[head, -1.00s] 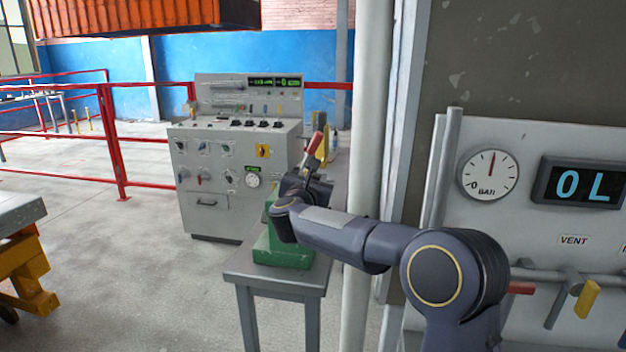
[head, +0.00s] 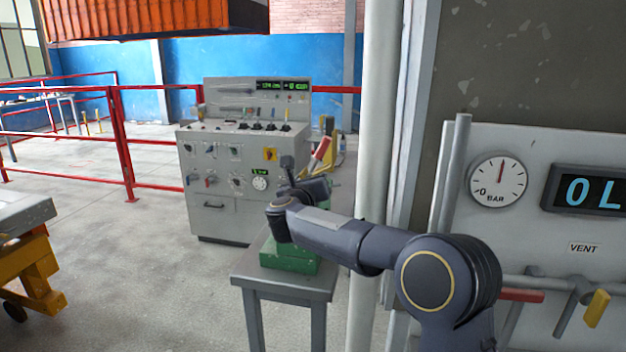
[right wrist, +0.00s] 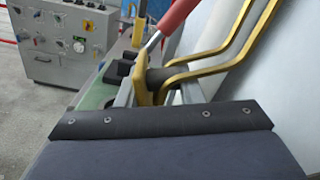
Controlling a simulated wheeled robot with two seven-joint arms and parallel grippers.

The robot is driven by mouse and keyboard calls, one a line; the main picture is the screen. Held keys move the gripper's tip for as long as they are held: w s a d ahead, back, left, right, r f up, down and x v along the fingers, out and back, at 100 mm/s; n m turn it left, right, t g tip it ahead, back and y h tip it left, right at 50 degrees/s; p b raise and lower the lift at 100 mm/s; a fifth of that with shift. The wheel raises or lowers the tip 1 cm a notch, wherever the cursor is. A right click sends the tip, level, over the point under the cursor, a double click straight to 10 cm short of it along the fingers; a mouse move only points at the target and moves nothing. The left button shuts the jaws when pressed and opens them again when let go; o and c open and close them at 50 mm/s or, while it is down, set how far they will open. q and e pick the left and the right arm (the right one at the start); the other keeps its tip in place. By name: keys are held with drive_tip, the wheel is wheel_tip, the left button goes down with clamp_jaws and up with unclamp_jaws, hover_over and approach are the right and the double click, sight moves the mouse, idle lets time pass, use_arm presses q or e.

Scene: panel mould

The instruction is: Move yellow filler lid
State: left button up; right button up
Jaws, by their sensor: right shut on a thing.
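My right gripper (head: 290,172) is over the green box (head: 290,258) on a small grey table, partly hidden by my own wrist. In the right wrist view, yellow bent bars (right wrist: 215,68) run from the upper right to a yellow end piece with a dark round crosspiece (right wrist: 160,77) between them. I take this as the yellow filler lid's part. My right gripper (right wrist: 150,90) is shut on it, though the contact is partly hidden. A red handle (head: 321,150) on a metal shaft rises beside the gripper and also shows in the right wrist view (right wrist: 177,14). My left gripper is out of view.
The small grey table (head: 285,285) carries the green box. A grey control console (head: 222,185) stands behind. A pale pillar (head: 377,150) and a gauge panel (head: 530,220) bound the right. Red railings (head: 120,145) and open floor lie left.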

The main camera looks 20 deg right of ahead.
drive_tip(key=shift+d+r, duration=0.1)
drive_tip(key=shift+d, duration=0.15)
drive_tip(key=o, duration=0.6)
drive_tip(key=shift+o, duration=1.2)
drive_tip(key=shift+s+d, duration=0.15)
drive_tip(key=shift+a, duration=0.2)
drive_tip(key=shift+a, duration=0.1)
drive_tip(key=b+v, duration=0.2)
drive_tip(key=v, duration=0.5)
drive_tip(key=shift+s+a, duration=0.15)
drive_tip(key=shift+s, duration=0.1)
